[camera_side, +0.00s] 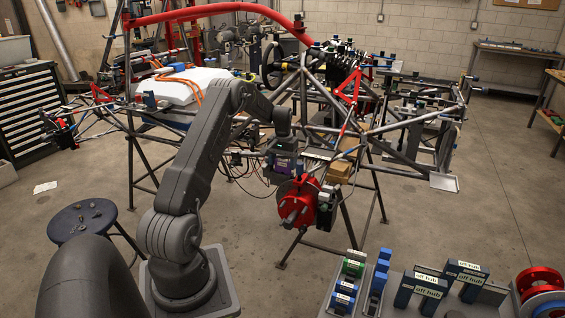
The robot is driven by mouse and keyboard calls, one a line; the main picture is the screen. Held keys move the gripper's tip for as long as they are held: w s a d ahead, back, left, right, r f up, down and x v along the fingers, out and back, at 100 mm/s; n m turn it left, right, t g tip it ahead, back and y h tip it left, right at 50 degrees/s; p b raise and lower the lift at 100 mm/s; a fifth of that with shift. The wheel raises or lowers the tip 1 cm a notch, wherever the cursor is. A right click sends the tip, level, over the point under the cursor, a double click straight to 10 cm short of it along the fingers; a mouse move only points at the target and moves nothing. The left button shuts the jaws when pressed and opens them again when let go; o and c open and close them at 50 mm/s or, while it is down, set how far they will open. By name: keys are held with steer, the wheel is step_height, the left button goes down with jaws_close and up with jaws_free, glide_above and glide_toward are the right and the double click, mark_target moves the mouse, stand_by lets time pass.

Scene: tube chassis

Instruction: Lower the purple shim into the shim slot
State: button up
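My gripper (283,150) hangs at the end of my arm, in front of the tube chassis (405,145) and just above a red round part. The shim slot cannot be made out. The area below the gripper is crowded with dark parts and cables.
The red round part (298,200) sits on the chassis below my gripper. Blocks labelled "off hub" (430,284) and blue and green blocks (352,265) stand on the grey table at the front right. A dark stool (82,221) stands left. Open floor lies at right.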

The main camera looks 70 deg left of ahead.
steer(key=o, duration=0.4)
steer(key=shift+s+a, duration=0.2)
steer(key=shift+a, duration=0.05)
steer(key=shift+r, duration=0.15)
steer(key=r, duration=1.3)
steer(key=shift+w+d+r, duration=0.3)
steer(key=shift+d, duration=0.05)
